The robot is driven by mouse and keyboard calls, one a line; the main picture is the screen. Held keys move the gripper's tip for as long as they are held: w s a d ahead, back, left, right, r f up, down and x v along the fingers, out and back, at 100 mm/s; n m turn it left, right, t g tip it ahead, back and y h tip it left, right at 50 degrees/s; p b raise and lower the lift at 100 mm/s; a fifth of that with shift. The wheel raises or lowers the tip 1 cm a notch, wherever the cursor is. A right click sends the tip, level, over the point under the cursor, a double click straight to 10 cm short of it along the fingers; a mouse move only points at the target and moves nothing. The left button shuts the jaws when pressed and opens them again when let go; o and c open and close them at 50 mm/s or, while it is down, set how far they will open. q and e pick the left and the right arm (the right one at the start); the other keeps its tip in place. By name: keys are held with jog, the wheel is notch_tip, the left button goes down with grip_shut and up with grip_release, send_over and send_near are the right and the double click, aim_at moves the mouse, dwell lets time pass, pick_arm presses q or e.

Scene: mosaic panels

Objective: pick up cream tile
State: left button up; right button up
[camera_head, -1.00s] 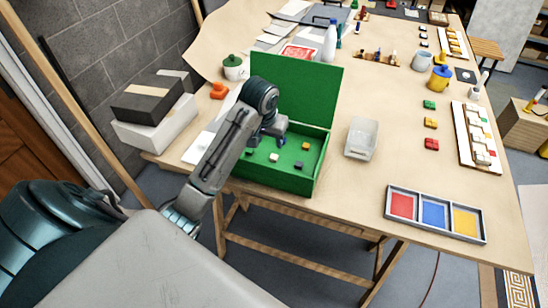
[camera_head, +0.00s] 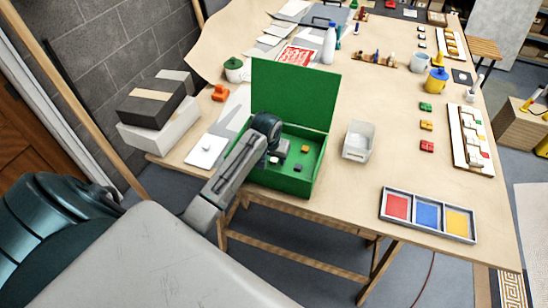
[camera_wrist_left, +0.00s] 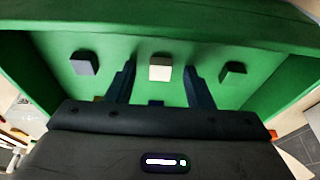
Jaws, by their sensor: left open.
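The cream tile (camera_wrist_left: 160,68) lies on the floor of the open green box (camera_head: 318,172). In the left wrist view it sits between and just beyond the two dark fingers of my left gripper (camera_wrist_left: 158,88). The fingers are apart, with green floor visible on both sides of the tile. In the head view my left gripper (camera_head: 278,152) is down inside the box, and my arm hides part of the inside; I cannot clearly make out the cream tile there. My right gripper is not in view.
A grey-purple tile (camera_wrist_left: 84,63) and a dark tile (camera_wrist_left: 233,72) lie either side of the cream one. A yellow tile (camera_head: 305,149) is also in the box. The raised lid (camera_head: 295,92) stands behind. A clear bin (camera_head: 358,141) and three-colour tray (camera_head: 428,215) are at right.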

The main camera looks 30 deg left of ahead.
pick_arm(q)
jog(key=shift+f, duration=0.15)
grip_shut()
